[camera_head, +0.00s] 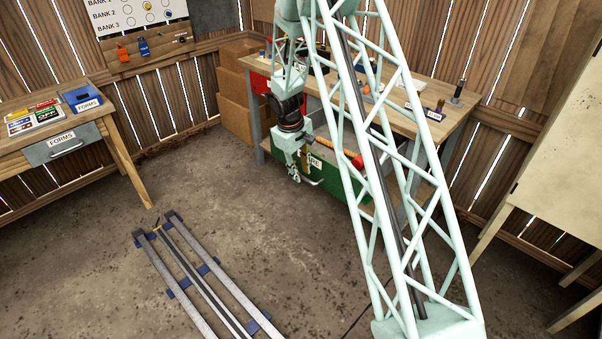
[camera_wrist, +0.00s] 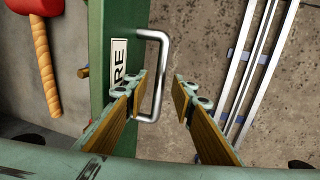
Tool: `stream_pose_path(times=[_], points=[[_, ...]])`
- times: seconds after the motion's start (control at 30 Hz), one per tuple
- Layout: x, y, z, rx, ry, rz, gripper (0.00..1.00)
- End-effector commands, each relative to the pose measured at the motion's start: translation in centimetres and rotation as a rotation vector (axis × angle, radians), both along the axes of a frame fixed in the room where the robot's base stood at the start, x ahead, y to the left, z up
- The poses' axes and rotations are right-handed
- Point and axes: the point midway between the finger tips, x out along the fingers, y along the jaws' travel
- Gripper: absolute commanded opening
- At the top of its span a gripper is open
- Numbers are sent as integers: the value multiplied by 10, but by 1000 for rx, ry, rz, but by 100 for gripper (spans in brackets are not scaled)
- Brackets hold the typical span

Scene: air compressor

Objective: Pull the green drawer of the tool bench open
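The green drawer (camera_head: 335,183) is low in the tool bench (camera_head: 435,126), partly hidden by my arm. In the wrist view its green front (camera_wrist: 115,25) runs top to bottom, with a white label ending in "RE". A metal bar handle (camera_wrist: 155,38) stands out from this front. My gripper (camera_wrist: 160,82) is open and holds nothing. Its fingers lie either side of the handle's long bar in the picture, with a gap to the right finger. Contact and depth at the left finger are unclear. In the head view my gripper (camera_head: 297,172) is in front of the drawer.
A red-headed mallet (camera_wrist: 47,75) is beside the green front in the wrist view. Metal rails (camera_head: 205,280) lie on the floor at front left. A desk (camera_head: 100,128) with a FORMS drawer stands left, cardboard boxes (camera_head: 237,95) at the back. Floor between is clear.

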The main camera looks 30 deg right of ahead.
Motion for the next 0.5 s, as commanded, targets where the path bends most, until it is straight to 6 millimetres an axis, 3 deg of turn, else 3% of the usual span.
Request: stream_pose_path(times=[0.5], points=[[-3, 9, 51, 0, -2, 0, 24]])
